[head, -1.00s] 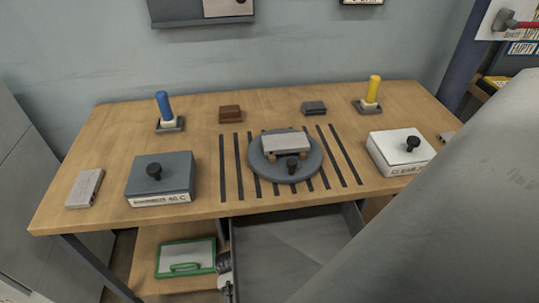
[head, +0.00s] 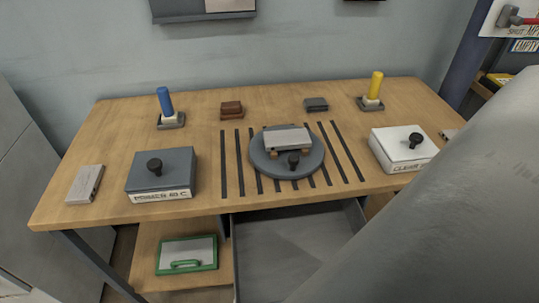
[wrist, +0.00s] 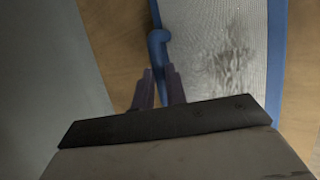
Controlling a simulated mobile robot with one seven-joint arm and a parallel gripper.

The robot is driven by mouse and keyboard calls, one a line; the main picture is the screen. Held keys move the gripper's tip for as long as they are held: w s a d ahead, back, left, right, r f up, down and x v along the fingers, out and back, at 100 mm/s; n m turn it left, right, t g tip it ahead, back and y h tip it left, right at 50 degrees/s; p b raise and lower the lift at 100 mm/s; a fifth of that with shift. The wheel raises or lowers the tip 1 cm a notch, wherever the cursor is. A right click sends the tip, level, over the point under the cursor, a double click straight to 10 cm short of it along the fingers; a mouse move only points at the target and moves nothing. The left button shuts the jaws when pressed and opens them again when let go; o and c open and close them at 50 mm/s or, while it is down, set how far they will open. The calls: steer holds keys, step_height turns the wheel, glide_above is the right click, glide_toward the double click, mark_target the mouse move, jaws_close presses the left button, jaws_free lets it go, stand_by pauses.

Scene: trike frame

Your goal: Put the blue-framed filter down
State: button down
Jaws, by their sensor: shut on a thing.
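The blue-framed filter (wrist: 228,60) shows in the wrist view. It has a pale mesh with a dark grey stain and a blue handle (wrist: 157,45) on its left side. My gripper (wrist: 158,88) is shut on the handle. A wooden surface lies behind the filter; I cannot tell whether the filter touches it. The head view shows neither my gripper nor this filter.
A green-framed filter (head: 187,254) lies on the lower shelf (head: 150,250), beside an open, empty-looking drawer (head: 290,250). The tabletop holds a grey box (head: 160,173), a white box (head: 402,148) and a round turntable (head: 262,165). My arm covers the right foreground.

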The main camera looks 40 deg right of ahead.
steer(key=c, duration=1.4)
jaws_free()
steer(key=shift+c, duration=0.2)
steer(key=p+v, duration=0.1)
steer(key=v, duration=0.3)
steer(key=shift+s+a+r, duration=0.15)
steer(key=shift+a+r, duration=0.05)
steer(key=shift+r, duration=0.05)
steer(key=s+a, duration=0.4)
steer(key=a, duration=0.7)
steer(key=shift+s, duration=0.4)
steer(key=shift+a+r, duration=0.15)
